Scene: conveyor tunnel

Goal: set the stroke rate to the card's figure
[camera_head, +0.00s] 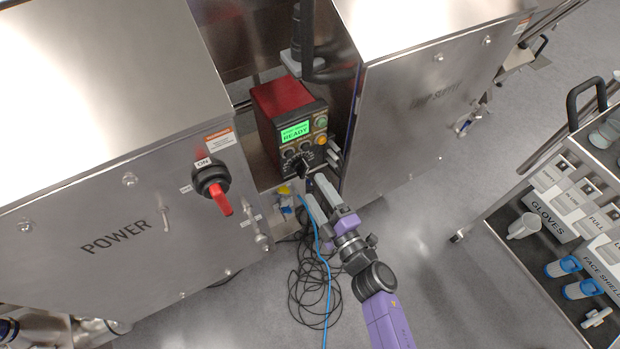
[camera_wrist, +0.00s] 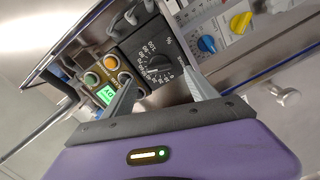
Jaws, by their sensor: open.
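A red control box (camera_head: 280,98) with a black front stands between two steel cabinets. Its green screen (camera_head: 295,132) reads READY. Below the screen is a black knob (camera_head: 298,179) with a scale around it. In the wrist view the dial plate (camera_wrist: 139,42) carries white numbers and a % mark, and the knob (camera_wrist: 157,63) lies between my fingers. The knob's exact setting is too small to tell. My gripper (camera_head: 311,187) is open in front of the box; in the wrist view its fingertips (camera_wrist: 160,78) flank the dial, seemingly apart from the knob. I cannot make out a card.
Left is the POWER cabinet (camera_head: 115,237) with a red-handled switch (camera_head: 222,200) marked ON. A second steel cabinet (camera_head: 435,97) stands right of the box. Cables (camera_head: 310,285) lie on the floor below. The wrist view shows a blue knob (camera_wrist: 207,44) and a yellow knob (camera_wrist: 240,22).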

